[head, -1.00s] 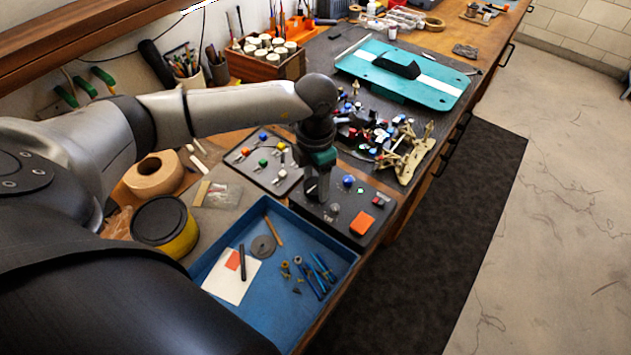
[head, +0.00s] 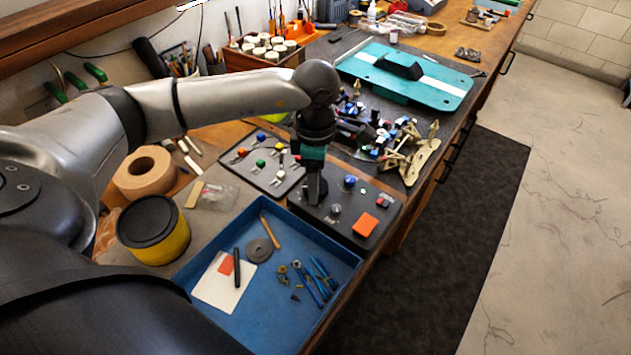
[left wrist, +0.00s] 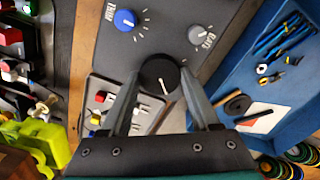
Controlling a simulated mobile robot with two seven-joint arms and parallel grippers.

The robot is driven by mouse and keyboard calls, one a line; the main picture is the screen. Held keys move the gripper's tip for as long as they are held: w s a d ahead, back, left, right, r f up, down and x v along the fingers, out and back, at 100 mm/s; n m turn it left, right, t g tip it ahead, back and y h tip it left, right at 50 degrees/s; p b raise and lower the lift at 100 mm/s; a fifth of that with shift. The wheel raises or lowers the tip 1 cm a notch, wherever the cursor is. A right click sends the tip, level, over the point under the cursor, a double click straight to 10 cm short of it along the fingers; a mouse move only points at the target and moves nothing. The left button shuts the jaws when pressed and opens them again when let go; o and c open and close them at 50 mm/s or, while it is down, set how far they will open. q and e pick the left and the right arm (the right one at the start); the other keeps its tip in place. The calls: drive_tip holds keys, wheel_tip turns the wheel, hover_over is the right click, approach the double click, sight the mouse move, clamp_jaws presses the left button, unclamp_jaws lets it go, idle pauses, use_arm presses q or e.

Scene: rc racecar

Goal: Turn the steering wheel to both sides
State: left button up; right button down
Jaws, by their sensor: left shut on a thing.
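The steering wheel is a round black knob (left wrist: 159,76) with a white line on the dark control box (head: 345,233). In the left wrist view the white line points roughly toward the gripper's base. My left gripper (head: 313,198) points straight down on the box's left part in the head view. In the left wrist view its fingers (left wrist: 160,84) are on either side of the knob and shut on it. In the head view the gripper hides the knob. The box also bears a blue TRIM knob (left wrist: 125,20), a grey RATE knob (left wrist: 197,32) and an orange button (head: 365,224).
A blue tray (head: 352,262) with tools stands close in front of the box. A panel of coloured switches (head: 262,166) lies behind it. Loose parts and a brass frame (head: 413,161) lie behind right, before a teal car body (head: 432,88). A yellow tin (head: 155,230) stands left.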

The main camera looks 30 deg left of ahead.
idle(0.5)
use_arm(q)
drive_tip(key=o, duration=1.4)
drive_tip(key=shift+c, duration=0.2)
drive_tip(key=shift+r, duration=0.1)
wheel_tip(320, 180, up, 15)
drive_tip(key=shift+p, duration=0.3)
